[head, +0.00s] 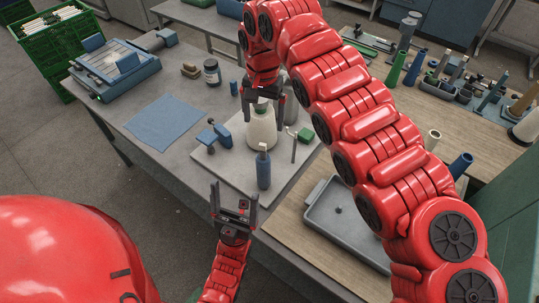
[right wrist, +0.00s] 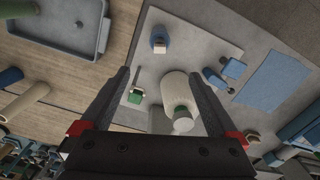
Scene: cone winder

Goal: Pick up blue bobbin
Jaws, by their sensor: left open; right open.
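A blue bobbin (head: 263,172) with a pale top stands upright on a light grey board (head: 222,170) on the table; it also shows in the right wrist view (right wrist: 159,40). My left gripper (head: 234,200) is open and empty, in front and to the left of the bobbin, apart from it. My right gripper (head: 263,108) is open above a cream yarn cone (head: 261,132) behind the bobbin. In the right wrist view the cone (right wrist: 175,92) lies between the spread fingers; I cannot tell whether they touch it.
A thin upright post (head: 294,148) and a green block (head: 305,134) are right of the cone, and a blue clamp-like fixture (head: 214,138) is left. A grey tray (head: 350,222) lies at right. Another blue tube (head: 461,164) stands farther right. A blue cloth (head: 167,122) lies flat.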

